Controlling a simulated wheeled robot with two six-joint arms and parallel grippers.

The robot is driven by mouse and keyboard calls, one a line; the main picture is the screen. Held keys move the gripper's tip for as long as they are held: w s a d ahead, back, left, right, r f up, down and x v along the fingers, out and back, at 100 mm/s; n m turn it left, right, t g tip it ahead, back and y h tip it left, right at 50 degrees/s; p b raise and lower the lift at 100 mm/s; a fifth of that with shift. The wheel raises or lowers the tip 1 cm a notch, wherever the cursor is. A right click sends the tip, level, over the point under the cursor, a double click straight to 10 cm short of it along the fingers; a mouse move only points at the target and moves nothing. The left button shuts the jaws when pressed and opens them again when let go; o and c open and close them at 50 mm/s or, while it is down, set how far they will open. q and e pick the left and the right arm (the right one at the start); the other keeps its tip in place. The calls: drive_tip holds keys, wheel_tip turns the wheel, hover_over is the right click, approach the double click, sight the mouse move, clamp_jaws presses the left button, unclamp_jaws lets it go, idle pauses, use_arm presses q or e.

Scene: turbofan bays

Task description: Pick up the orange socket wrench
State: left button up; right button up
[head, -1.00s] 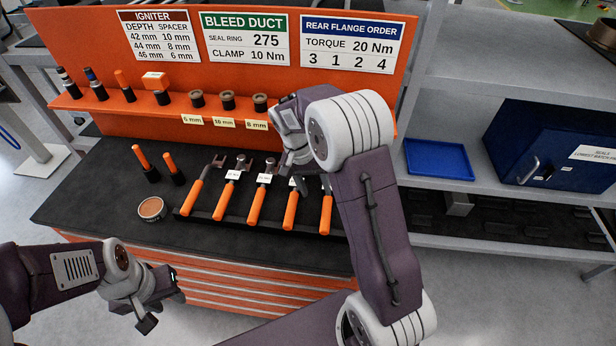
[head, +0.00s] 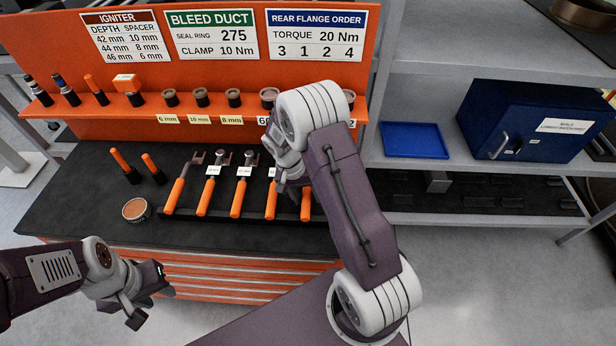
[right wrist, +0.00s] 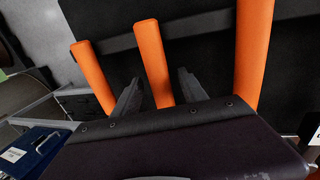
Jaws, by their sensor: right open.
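Several orange-handled tools lie side by side in a dark rack (head: 188,214) on the black bench top. Their heads differ, and I cannot tell which one is the socket wrench. The two rightmost handles, the fourth (head: 271,201) and the fifth (head: 306,205), are partly hidden by my right arm. My right gripper (head: 288,184) is open above the right end of the rack. In the right wrist view, the middle orange handle (right wrist: 152,58) appears between its open fingers (right wrist: 160,92), with handles on either side. My left gripper (head: 150,297) is open and empty in front of the bench.
An orange panel (head: 230,75) with signs and a shelf of small parts stands behind. A round tin (head: 136,210) and two orange-topped tools (head: 122,163) are left of the rack. A blue tray (head: 414,141) and blue cabinet (head: 530,120) sit on the right shelving.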

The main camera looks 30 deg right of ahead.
drive_tip(key=shift+w+f, duration=0.1)
drive_tip(key=shift+f, duration=0.05)
clamp_jaws()
